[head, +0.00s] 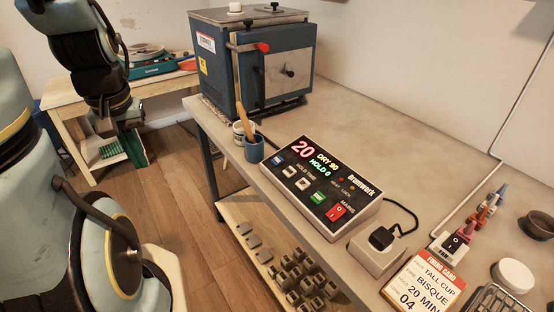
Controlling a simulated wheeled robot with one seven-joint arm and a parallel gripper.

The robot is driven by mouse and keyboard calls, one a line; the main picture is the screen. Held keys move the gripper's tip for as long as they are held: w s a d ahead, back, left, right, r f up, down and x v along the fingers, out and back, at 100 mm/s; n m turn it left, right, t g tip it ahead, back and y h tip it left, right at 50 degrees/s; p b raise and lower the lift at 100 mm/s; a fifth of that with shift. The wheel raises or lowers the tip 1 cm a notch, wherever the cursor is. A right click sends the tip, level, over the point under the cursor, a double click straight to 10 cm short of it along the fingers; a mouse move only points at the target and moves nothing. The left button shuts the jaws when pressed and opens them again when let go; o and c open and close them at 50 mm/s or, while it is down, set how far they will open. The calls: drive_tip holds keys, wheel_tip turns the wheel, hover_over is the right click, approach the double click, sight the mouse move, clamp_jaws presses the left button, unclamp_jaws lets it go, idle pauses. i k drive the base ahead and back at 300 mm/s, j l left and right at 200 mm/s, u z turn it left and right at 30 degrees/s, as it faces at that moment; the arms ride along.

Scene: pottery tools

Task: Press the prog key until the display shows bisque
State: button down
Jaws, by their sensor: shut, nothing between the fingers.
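The controller box (318,184) sits on the grey bench, its sloped panel facing up. Its lit display (313,158) reads a red 20, DRY 90 in white and HOLD 0 in green. Below the display is a row of keys: a blue one (278,160), two pale ones (290,172) and a green one (318,197). A red mains rocker (337,212) is at the right. The small key labels are too small to read surely, so I cannot tell which is prog. My gripper (112,130) is shut and empty at upper left, pointing down, well away from the controller.
A blue kiln (262,60) stands behind the controller. A plug box (378,250) and a firing card (423,283) reading BISQUE, HOLD 20 MIN are right.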

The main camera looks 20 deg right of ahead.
sight(278, 160)
drive_tip(key=i+z, duration=0.1)
drive_tip(key=z, duration=0.35)
drive_tip(key=j+z, duration=0.1)
drive_tip(key=z, duration=0.35)
drive_tip(key=i+j+z, duration=0.1)
drive_tip(key=z, duration=0.3)
drive_tip(key=i+j+z, duration=0.1)
drive_tip(key=z, duration=0.35)
drive_tip(key=j+z, duration=0.1)
drive_tip(key=z, duration=0.35)
drive_tip(key=j+u, duration=0.1)
drive_tip(key=j, duration=0.35)
drive_tip(key=i+j+u, duration=0.1)
drive_tip(key=j, duration=0.35)
drive_tip(key=j+u, duration=0.35)
drive_tip(key=j, duration=0.15)
